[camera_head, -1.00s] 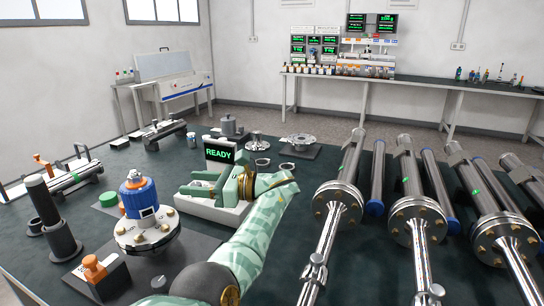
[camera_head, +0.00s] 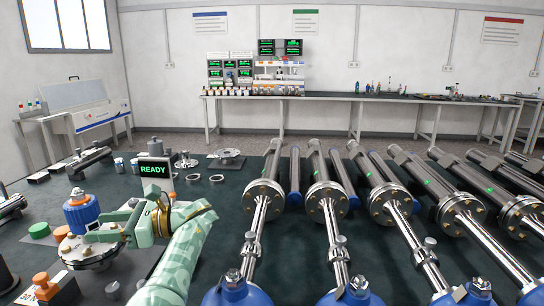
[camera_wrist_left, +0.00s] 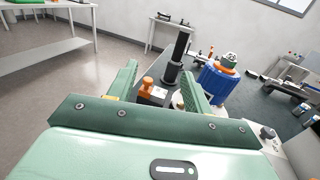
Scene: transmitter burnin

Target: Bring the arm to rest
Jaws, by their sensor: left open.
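My left gripper (camera_head: 104,236) is pale green and comes in from the lower left in the head view. It is beside a blue-bodied transmitter (camera_head: 82,213) on a round metal flange. In the left wrist view the two green fingers (camera_wrist_left: 160,88) are spread apart with nothing between them. Past them stand an orange-knobbed block (camera_wrist_left: 148,88), a black post (camera_wrist_left: 178,55) and the blue transmitter (camera_wrist_left: 217,84). The left forearm, with a pale green patterned cover, hangs over the dark bench (camera_head: 240,235). My right gripper is in neither view.
A READY display (camera_head: 155,170) stands behind the left gripper. Several steel flanged tubes (camera_head: 262,195) fill the bench's middle and right, with blue rounded bodies (camera_head: 350,296) along the near edge. Loose rings (camera_head: 193,178) lie farther back. A side bench (camera_head: 360,97) runs along the wall.

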